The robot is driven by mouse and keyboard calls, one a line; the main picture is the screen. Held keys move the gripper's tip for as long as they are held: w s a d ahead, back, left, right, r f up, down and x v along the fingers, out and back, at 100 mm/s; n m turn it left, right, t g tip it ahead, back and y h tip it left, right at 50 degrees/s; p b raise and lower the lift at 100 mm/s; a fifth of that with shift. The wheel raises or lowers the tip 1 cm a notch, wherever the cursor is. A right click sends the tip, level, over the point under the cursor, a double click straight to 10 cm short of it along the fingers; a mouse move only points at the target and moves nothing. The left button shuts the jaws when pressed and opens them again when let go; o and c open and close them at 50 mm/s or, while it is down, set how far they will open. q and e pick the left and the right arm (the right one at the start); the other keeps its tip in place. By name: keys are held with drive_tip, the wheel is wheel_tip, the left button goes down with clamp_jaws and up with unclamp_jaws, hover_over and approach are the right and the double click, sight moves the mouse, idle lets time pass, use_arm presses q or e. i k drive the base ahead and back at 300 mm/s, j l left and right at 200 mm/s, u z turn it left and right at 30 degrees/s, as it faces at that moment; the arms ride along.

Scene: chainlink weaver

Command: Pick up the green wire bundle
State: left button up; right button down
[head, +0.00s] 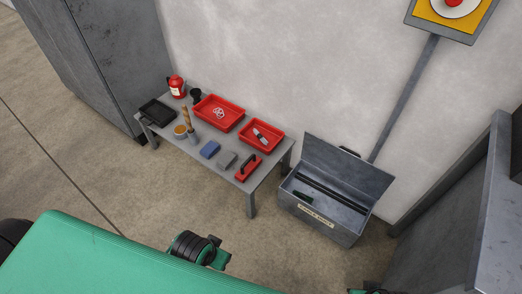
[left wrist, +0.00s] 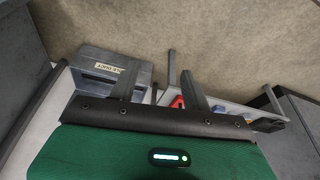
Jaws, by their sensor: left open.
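A small dark green item (head: 302,197) lies in the left part of an open grey metal box (head: 318,225) on the floor; it may be the green wire bundle, but it is too small to be sure. My left gripper (left wrist: 160,74) shows in the left wrist view with its two fingers apart and nothing between them. The labelled box (left wrist: 96,57) is behind the left finger in that view, apart from the gripper; its contents are not clear there. My right gripper is not in view.
A grey table (head: 232,174) left of the box holds red trays (head: 220,112), a red-handled tool (head: 247,168), blue and grey blocks and a red canister (head: 177,87). The box lid (head: 350,165) stands raised near the wall. Bare floor lies in front.

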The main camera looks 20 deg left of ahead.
sight(302, 195)
drive_tip(key=i+j, duration=0.1)
drive_tip(key=i, duration=0.2)
drive_tip(key=i+j+z, duration=0.15)
drive_tip(key=i, duration=0.15)
drive_tip(key=i+j, duration=0.1)
drive_tip(key=j, duration=0.25)
drive_tip(key=i+j, duration=0.1)
drive_tip(key=j, duration=0.25)
drive_tip(key=i+j, duration=0.15)
drive_tip(key=j, duration=0.25)
drive_tip(key=j+z, duration=0.2)
drive_tip(key=z, duration=0.15)
drive_tip(key=j+z, duration=0.25)
drive_tip(key=z, duration=0.15)
drive_tip(key=j+z, duration=0.35)
drive_tip(key=i+l, duration=0.05)
